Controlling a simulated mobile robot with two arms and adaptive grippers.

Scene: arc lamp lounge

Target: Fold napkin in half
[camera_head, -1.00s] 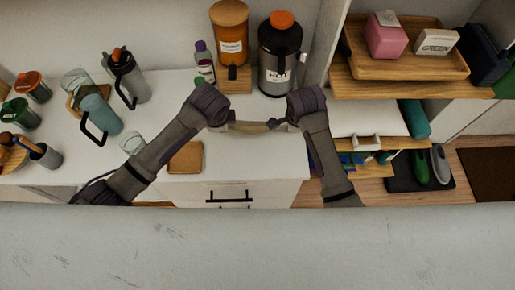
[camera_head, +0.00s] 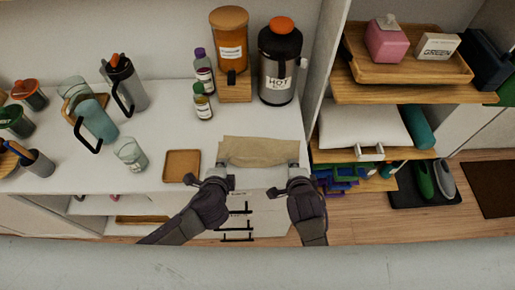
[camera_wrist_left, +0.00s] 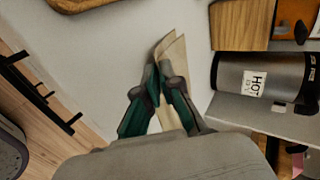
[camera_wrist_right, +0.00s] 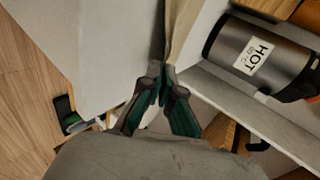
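The beige napkin (camera_head: 258,151) is at the front right of the white counter, its near edge by the counter's front edge. In the left wrist view the napkin (camera_wrist_left: 176,58) shows as two layers lying close together. My left gripper (camera_head: 222,166) is shut on the napkin's near left corner. My right gripper (camera_head: 294,166) is shut on its near right corner. In the right wrist view the fingertips (camera_wrist_right: 161,70) meet at the napkin's edge (camera_wrist_right: 174,42). The fingers hide the gripped corners.
A wooden coaster (camera_head: 182,166) lies left of the napkin, with a clear glass (camera_head: 130,154) beyond. Small bottles (camera_head: 203,101), a wooden-lidded jar (camera_head: 230,40) and a HOT flask (camera_head: 281,66) stand behind. A shelf unit (camera_head: 415,92) rises on the right. The counter's middle is clear.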

